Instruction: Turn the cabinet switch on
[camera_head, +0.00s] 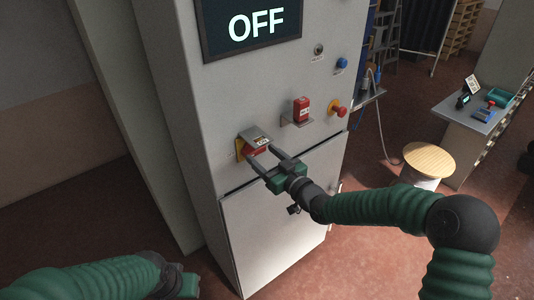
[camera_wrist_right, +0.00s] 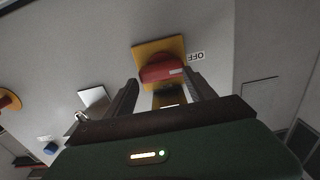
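The grey cabinet (camera_head: 205,120) fills the middle of the head view, and its screen (camera_head: 255,25) reads OFF. A red switch handle on a yellow plate (camera_head: 241,148) sits on the cabinet front under a small grey bracket. In the right wrist view the red handle (camera_wrist_right: 160,70) is beside an OFF label. My right gripper (camera_head: 264,158) is open, its two fingers apart at the handle, one on each side; I cannot tell whether they touch it. My left gripper (camera_head: 180,284) is low at the bottom left, away from the cabinet, its fingers unclear.
A second red switch (camera_head: 301,110) with a bracket, a red knob on yellow (camera_head: 338,110) and a blue button (camera_head: 341,63) are to the right on the cabinet. A round stool (camera_head: 430,158) and a desk (camera_head: 465,125) stand further right. The floor at left is clear.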

